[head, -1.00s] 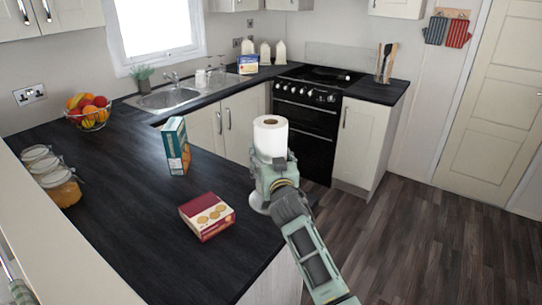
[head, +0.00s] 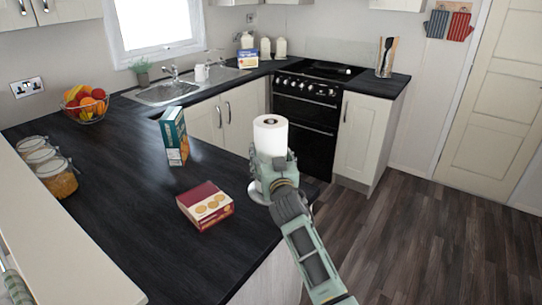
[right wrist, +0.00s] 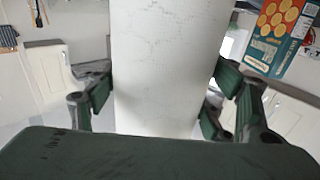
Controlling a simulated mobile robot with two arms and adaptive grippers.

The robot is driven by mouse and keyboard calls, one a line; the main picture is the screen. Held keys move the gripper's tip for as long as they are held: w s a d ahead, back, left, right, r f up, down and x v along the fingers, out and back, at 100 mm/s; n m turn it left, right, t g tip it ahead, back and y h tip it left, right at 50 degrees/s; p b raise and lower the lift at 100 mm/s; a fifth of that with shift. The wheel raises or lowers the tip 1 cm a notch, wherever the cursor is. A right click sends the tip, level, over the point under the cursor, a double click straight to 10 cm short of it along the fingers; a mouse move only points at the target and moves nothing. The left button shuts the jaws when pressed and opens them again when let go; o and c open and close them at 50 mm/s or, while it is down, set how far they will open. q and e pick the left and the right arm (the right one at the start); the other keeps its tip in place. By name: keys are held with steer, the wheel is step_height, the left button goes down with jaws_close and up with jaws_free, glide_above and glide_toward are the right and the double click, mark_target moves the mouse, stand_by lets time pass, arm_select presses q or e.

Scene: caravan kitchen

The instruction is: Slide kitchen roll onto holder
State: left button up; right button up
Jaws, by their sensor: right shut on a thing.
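The white kitchen roll (head: 270,138) stands upright in my right gripper (head: 272,168), which is shut around its lower part. In the right wrist view the roll (right wrist: 168,70) fills the middle, with a finger on each side. The roll's top shows a dark core opening. A white round base (head: 257,193), which looks like the holder's, sits at the counter edge, partly hidden behind my gripper. The holder's pole is not visible, so I cannot tell whether the roll is around it. My left gripper is not in view.
A red biscuit box (head: 205,206) lies on the dark counter (head: 130,225). A teal box (head: 174,137) stands behind it. Jars (head: 57,177) and a fruit bowl (head: 85,104) are at the left. The cooker (head: 306,105) is beyond the roll. Open floor lies right.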

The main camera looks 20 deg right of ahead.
steer(key=o, duration=1.3)
steer(key=shift+o, duration=0.2)
steer(key=shift+s, duration=0.1)
